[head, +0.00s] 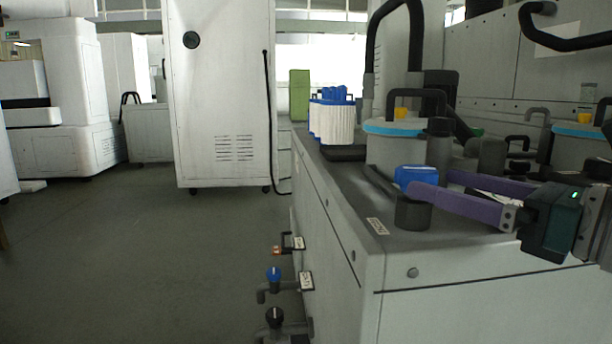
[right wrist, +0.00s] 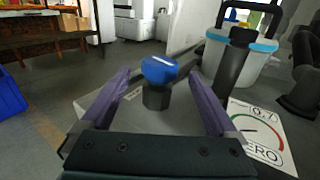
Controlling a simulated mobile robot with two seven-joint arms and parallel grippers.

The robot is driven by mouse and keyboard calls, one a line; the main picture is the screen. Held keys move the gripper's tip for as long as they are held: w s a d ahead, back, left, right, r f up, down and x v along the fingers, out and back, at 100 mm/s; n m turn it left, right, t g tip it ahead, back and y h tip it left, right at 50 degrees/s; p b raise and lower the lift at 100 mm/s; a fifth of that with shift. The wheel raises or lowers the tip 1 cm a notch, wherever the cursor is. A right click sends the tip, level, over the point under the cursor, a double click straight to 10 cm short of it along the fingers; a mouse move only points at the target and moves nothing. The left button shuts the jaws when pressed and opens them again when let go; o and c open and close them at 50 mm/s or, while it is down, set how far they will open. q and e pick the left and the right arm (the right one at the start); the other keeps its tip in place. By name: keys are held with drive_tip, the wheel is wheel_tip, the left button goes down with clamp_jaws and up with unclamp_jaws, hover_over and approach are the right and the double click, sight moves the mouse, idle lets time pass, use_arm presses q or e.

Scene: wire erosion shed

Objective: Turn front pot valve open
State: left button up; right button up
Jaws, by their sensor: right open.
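The valve has a blue knob (head: 415,174) on a black stem (head: 412,214). It stands on the grey machine top in front of a grey pot with a blue rim (head: 385,150). My right gripper (head: 440,184) reaches in from the right with its two purple fingers spread. In the right wrist view the blue knob (right wrist: 158,69) lies in line between the spread fingertips (right wrist: 159,74), with clear gaps on both sides. A white line on the knob runs roughly crosswise there. The fingers do not hold it. My left gripper is not in view.
A dark cylinder (head: 438,148) stands close behind the knob. White filter cartridges (head: 333,120) are farther back. Lower valves with a blue knob (head: 273,273) and a black knob (head: 275,317) stick out of the machine's side. A gauge card (right wrist: 262,135) lies right of the gripper. The floor at left is clear.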

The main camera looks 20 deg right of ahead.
sight(403, 173)
drive_tip(key=x, duration=0.7)
drive_tip(key=shift+w+a, duration=0.15)
drive_tip(key=shift+w, duration=0.3)
drive_tip(key=shift+c, duration=0.2)
drive_tip(key=c, duration=1.3)
drive_tip(key=n+y+b, duration=0.1)
drive_tip(key=b, duration=0.5)
drive_tip(key=n+g+y+b, duration=0.1)
drive_tip(key=b, duration=0.5)
drive_tip(key=f+y+b, duration=0.1)
drive_tip(key=y+b, duration=0.1)
drive_tip(key=b, duration=0.4)
drive_tip(key=shift+s+a+n+g, duration=0.15)
drive_tip(key=shift+a+n+g, duration=0.15)
drive_tip(key=shift+n+g, duration=0.1)
drive_tip(key=shift+r, duration=0.15)
drive_tip(key=shift+a+r, duration=0.1)
drive_tip(key=shift+r, duration=0.1)
